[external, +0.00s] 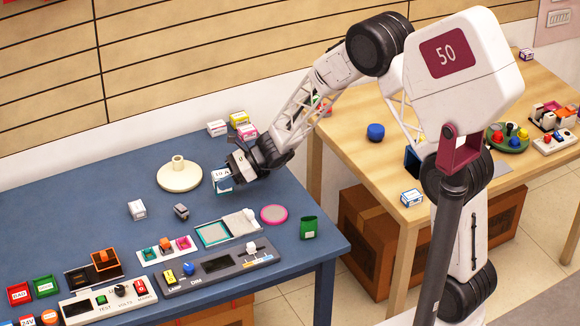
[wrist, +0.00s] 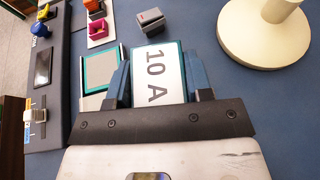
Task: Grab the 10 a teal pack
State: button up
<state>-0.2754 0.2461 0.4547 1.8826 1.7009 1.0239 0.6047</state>
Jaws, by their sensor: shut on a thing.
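The teal pack (wrist: 160,75) has a white face marked "10 A" and teal edges. In the wrist view it sits between the two blue fingers of my gripper (wrist: 160,85), which are shut on its sides. In the external view the pack (external: 222,180) shows under my gripper (external: 236,176), over the blue table near its back. Its lower part is partly hidden by the gripper, and I cannot tell whether it touches the table.
A cream round stand (external: 180,177) is close to the left of my gripper. Several small packs, including a yellow one (external: 239,119), stand behind it. A grey block (external: 181,211), a pink disc (external: 274,214), a green bin (external: 309,228) and control panels (external: 215,266) lie in front.

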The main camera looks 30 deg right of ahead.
aim_at(222, 173)
jog(key=shift+r, duration=2.2)
